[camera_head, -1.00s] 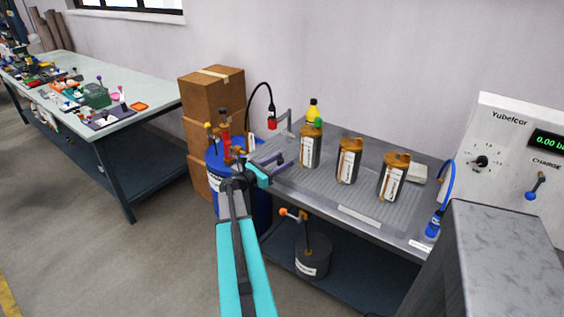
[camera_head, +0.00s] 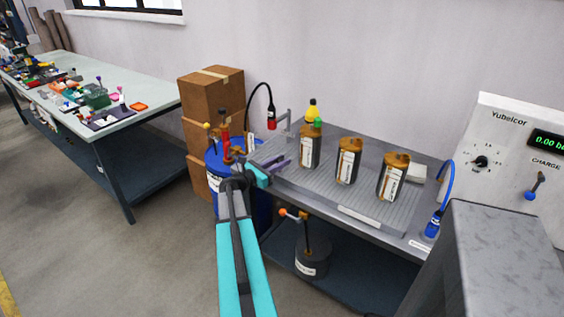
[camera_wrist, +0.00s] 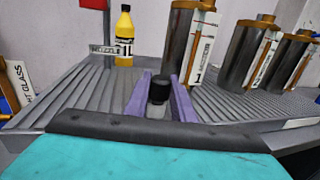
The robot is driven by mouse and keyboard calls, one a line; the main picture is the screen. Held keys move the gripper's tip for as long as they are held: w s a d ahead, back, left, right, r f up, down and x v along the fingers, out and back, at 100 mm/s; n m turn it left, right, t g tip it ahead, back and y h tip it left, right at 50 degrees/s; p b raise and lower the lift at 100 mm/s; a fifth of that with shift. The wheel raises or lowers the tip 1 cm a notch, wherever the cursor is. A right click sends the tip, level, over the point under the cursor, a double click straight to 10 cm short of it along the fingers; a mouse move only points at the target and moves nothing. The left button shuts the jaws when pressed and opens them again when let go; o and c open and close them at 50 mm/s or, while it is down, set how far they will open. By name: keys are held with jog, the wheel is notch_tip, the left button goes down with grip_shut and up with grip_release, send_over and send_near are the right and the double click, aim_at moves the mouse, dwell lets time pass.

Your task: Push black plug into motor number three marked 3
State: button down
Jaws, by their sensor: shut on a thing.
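My gripper (camera_head: 279,161) has purple fingers and is at the left end of the grey ribbed tray on the bench. In the wrist view its fingers (camera_wrist: 161,92) are shut on a small black plug (camera_wrist: 160,89), which shows as a dark cylinder between them. Three brown-and-grey motors stand upright in a row to the right: a left one (camera_head: 309,150), a middle one (camera_head: 348,163) and a right one (camera_head: 392,180). In the wrist view the nearest motor (camera_wrist: 181,46) bears a white label that seems to read 1.
A yellow bottle (camera_wrist: 124,36) stands behind the tray (camera_head: 285,184). A blue drum (camera_head: 214,165) with red-handled tools is left of my gripper. A blue hose fitting (camera_head: 433,225) and a gauge panel (camera_head: 510,150) are at the right. A grey pot (camera_head: 311,262) sits on the lower shelf.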

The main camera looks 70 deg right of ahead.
aim_at(280, 160)
jog(key=shift+r, duration=0.15)
jog(key=shift+r, duration=0.55)
jog(key=shift+a+r+b, duration=0.3)
jog(key=shift+r, duration=0.2)
jog(key=shift+a+r+b, duration=0.25)
jog(key=shift+r, duration=0.25)
jog(key=a+r+b, duration=0.1)
jog(key=a+b, duration=0.1)
jog(key=a, duration=1.3)
jog(key=shift+r, duration=0.25)
